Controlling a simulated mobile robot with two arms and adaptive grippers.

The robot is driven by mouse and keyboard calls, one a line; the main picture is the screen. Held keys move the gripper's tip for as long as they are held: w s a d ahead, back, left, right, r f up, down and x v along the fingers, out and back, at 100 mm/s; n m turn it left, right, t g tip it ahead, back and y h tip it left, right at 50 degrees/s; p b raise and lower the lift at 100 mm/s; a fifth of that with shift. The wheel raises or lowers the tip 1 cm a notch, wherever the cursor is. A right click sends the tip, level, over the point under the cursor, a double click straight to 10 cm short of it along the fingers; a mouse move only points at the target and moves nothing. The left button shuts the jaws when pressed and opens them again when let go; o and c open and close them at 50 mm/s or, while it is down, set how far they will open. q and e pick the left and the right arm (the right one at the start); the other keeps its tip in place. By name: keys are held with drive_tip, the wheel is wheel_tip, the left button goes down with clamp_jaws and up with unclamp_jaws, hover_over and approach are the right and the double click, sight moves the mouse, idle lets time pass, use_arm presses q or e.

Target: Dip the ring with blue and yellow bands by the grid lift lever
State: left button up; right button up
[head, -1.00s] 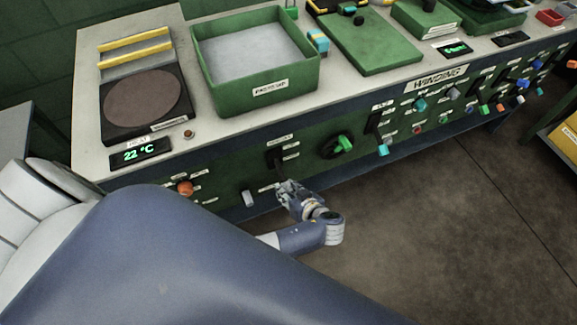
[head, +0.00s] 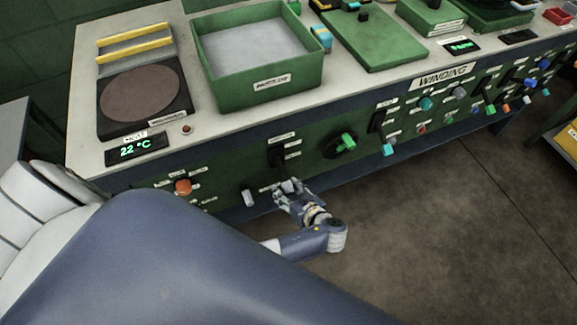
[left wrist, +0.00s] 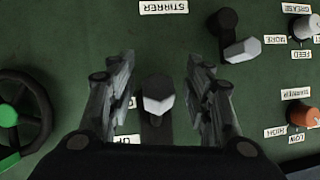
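My left gripper (head: 290,190) is in front of the green front panel, just below a black lever (head: 277,157). In the left wrist view its two fingers (left wrist: 160,98) are open, one on each side of a dark lever with a pale grey tip (left wrist: 158,104). I see a gap on both sides of that tip. My right gripper is not in view.
A hotplate (head: 142,95) with a 22 °C display (head: 137,149) stands at left. A green-handled wheel (head: 341,145), an orange knob (head: 183,187) and a grey-tipped crank (left wrist: 240,48) are near the lever.

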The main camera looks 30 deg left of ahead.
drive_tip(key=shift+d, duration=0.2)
use_arm(q)
drive_tip(key=shift+r, duration=0.1)
drive_tip(key=shift+d, duration=0.2)
drive_tip(key=v, duration=1.1)
drive_tip(key=shift+s+d, duration=0.2)
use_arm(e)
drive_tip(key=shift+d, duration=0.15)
use_arm(q)
drive_tip(key=shift+r, duration=0.15)
